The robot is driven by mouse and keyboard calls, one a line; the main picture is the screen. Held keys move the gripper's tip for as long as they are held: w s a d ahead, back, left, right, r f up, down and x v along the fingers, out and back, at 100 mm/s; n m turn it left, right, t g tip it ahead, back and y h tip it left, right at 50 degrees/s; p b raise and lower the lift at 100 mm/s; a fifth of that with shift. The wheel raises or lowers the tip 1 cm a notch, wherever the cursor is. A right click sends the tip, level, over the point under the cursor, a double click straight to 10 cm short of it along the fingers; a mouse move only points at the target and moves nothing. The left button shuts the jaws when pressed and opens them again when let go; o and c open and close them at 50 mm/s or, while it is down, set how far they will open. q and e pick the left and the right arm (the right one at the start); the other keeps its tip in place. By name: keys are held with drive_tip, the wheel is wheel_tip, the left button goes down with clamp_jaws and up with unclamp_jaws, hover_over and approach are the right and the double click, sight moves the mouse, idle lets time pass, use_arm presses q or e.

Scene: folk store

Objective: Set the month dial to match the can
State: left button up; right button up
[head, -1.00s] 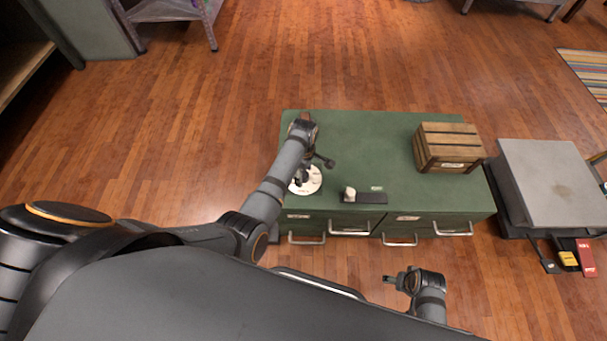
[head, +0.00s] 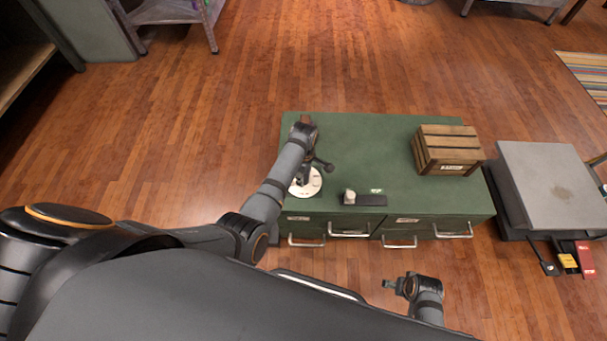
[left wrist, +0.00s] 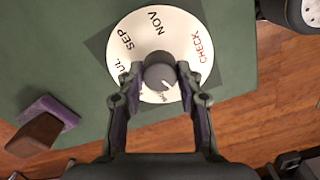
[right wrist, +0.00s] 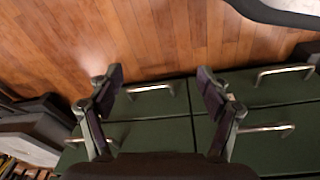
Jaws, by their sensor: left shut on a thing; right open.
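The month dial is a white disc (left wrist: 185,27) on the cabinet top, also in the head view (head: 313,184). In the left wrist view it reads NOV, SEP, CHECK and a partly hidden month ending UL. Its grey knob (left wrist: 158,72) has a white mark pointing down and right, towards small lettering that I cannot read. My left gripper (left wrist: 155,75) is shut on the knob; it also shows in the head view (head: 303,174). A small white can-like object (head: 349,195) stands at the left end of a black plate; its label is unreadable. My right gripper (right wrist: 160,85) is open and empty.
The green cabinet (head: 350,140) has drawers with metal handles at its front. A wooden crate (head: 448,150) stands at its right end. A brown-handled purple object (left wrist: 45,120) lies beyond the dial. A grey platform (head: 550,180) stands to the right.

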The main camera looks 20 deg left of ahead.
use_arm(q)
drive_tip(key=m+p, duration=0.2)
drive_tip(key=p, duration=0.1)
drive_tip(key=shift+s+r+m, duration=0.1)
drive_tip(key=shift+r+m, duration=0.15)
drive_tip(key=shift+m, duration=0.15)
drive_tip(key=m+p, duration=0.3)
drive_tip(key=m, duration=0.1)
drive_tip(key=shift+f+m, duration=0.15)
drive_tip(key=shift+m, duration=0.15)
drive_tip(key=m+p, duration=0.1)
drive_tip(key=m, duration=0.3)
drive_tip(key=shift+p, duration=0.3)
drive_tip(key=m+p, duration=0.1)
drive_tip(key=m, duration=0.4)
drive_tip(key=shift+f+m, duration=0.15)
drive_tip(key=shift+m, duration=0.25)
use_arm(e)
drive_tip(key=s+d+f, duration=0.1)
drive_tip(key=s+f, duration=0.2)
drive_tip(key=s, duration=0.4)
drive_tip(key=s+d+f, duration=0.1)
drive_tip(key=s+f, duration=0.3)
drive_tip(key=s, duration=0.3)
drive_tip(key=shift+s+d, duration=0.35)
drive_tip(key=shift+f, duration=0.1)
use_arm(q)
drive_tip(key=o, duration=1.2)
use_arm(e)
drive_tip(key=shift+s, duration=0.1)
